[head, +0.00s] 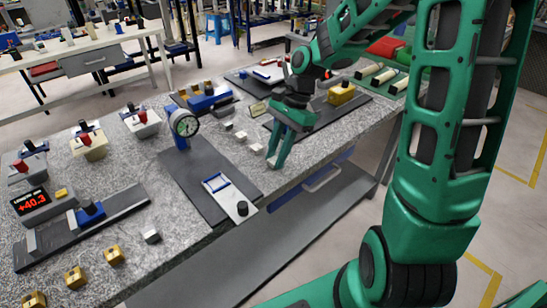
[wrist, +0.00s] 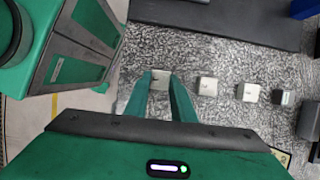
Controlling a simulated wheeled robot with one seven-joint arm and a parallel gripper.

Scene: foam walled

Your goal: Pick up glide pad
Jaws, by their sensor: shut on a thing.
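A small pale square block, which I take to be the glide pad (wrist: 160,78), is between my fingertips in the wrist view. My gripper (wrist: 160,86) is shut on it, one finger on each side. In the head view my gripper (head: 274,160) points down at the front edge of the speckled grey bench top (head: 215,95); the fingers largely hide the block there. I cannot tell whether the block touches the bench or is slightly above it.
Several similar blocks run in a row beside my gripper, the nearest a pale block (wrist: 207,87). A dial gauge (head: 184,125) stands on a dark plate (head: 205,165) to the left. A yellow block (head: 341,93) lies on a dark mat behind my gripper.

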